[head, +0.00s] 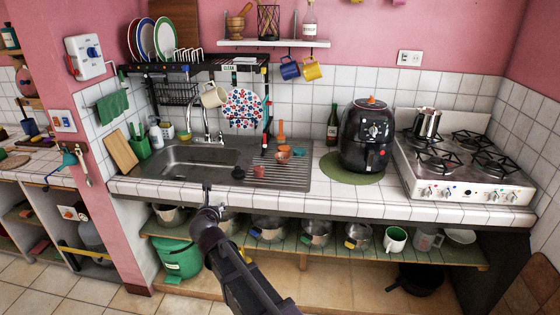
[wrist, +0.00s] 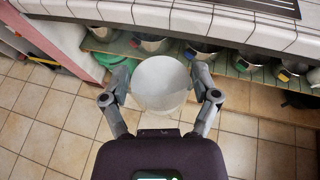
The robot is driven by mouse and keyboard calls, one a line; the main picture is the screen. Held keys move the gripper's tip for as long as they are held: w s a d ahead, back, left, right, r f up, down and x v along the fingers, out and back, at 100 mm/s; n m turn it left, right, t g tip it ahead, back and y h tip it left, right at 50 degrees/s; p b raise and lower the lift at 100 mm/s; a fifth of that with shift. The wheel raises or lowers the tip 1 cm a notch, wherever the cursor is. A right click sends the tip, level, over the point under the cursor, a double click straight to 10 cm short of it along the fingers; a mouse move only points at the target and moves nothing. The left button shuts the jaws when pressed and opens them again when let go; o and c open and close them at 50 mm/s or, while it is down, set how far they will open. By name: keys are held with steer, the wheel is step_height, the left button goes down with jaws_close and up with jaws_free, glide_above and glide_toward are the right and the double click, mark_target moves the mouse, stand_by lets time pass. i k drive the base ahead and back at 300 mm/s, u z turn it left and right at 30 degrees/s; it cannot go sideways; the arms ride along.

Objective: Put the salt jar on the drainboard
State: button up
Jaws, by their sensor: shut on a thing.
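My gripper (wrist: 160,92) is shut on a pale, round, whitish jar (wrist: 160,78), seen end-on between the fingers in the wrist view. No label shows on it, so I cannot confirm that it is the salt jar. It is held in front of the counter edge, over the lower shelf and floor. In the head view my arm reaches up to the counter front, and I cannot make out the held jar there. The ridged drainboard (head: 298,178) is right of the sink basin (head: 200,160), beyond and to the right of my gripper.
Small orange, red and dark cups (head: 259,171) stand on the drainboard's left and back; its front right is clear. A mug (head: 214,95) and patterned cloth (head: 245,108) hang above. A black air fryer (head: 367,138) stands to the right. Pots (head: 316,232) line the lower shelf.

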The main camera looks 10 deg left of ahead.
mark_target(296, 178)
steer(key=z, duration=0.05)
steer(key=i, duration=1)
steer(key=u, duration=0.05)
